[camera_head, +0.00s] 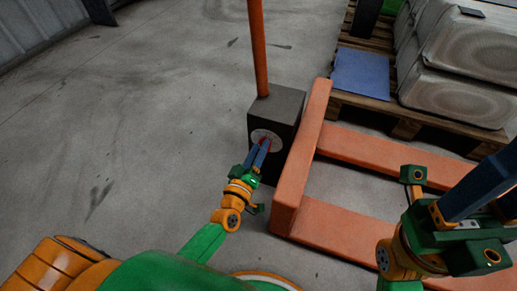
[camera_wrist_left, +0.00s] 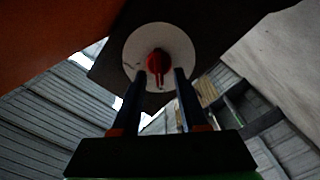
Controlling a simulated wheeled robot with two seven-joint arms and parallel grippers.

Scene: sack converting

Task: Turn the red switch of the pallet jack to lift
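The pallet jack (camera_head: 301,160) is orange, with a dark box (camera_head: 276,108) at its front and an orange handle pole rising from it. A pale round dial (camera_head: 257,134) is on the box face. The red switch (camera_wrist_left: 158,63) sits in the middle of the dial in the left wrist view, its lever pointing down in that picture. My left gripper (camera_wrist_left: 159,73) is open, with one blue finger on each side of the switch and a visible gap to each. In the head view the left gripper (camera_head: 260,147) largely covers the switch. My right gripper (camera_head: 487,185) is at the right edge, its fingertips cut off.
A wooden pallet (camera_head: 375,106) with stacked grey sacks (camera_head: 470,45) and a blue sheet (camera_head: 361,73) stands at the upper right. The jack's two orange forks (camera_head: 395,158) lie below my right arm. The concrete floor to the left is clear.

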